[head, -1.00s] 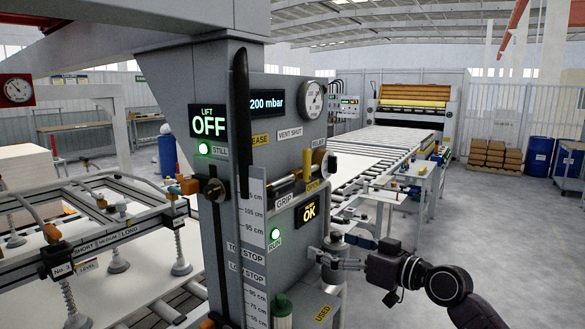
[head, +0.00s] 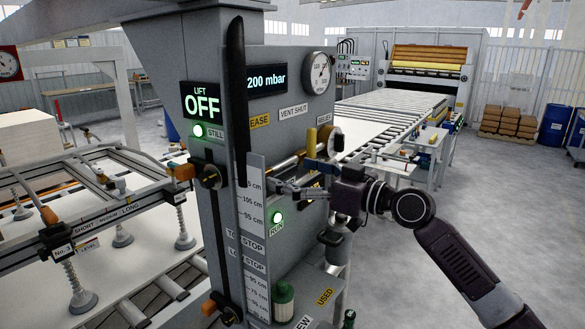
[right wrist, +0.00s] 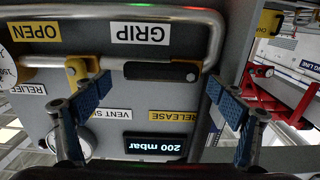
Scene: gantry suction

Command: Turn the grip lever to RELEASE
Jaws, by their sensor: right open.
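The grip lever shows in the right wrist view, which is upside down, as a black handle (right wrist: 162,71) on a yellow mount (right wrist: 82,70). It lies level between the GRIP label (right wrist: 141,33) and the RELEASE label (right wrist: 172,116). In the head view the RELEASE label (head: 259,121) is partly behind a black upright bar, and the GRIP label is hidden by my arm. My right gripper (head: 284,188) is open in front of the panel. In the wrist view its blue-padded fingers (right wrist: 160,100) are wide apart, on either side of the handle and not closed on it. My left gripper is out of view.
A bent metal tube (right wrist: 213,40) frames the lever area. The black upright bar (head: 236,100) stands left of the panel. A gauge (head: 318,73) and the 200 mbar display (head: 266,80) sit above.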

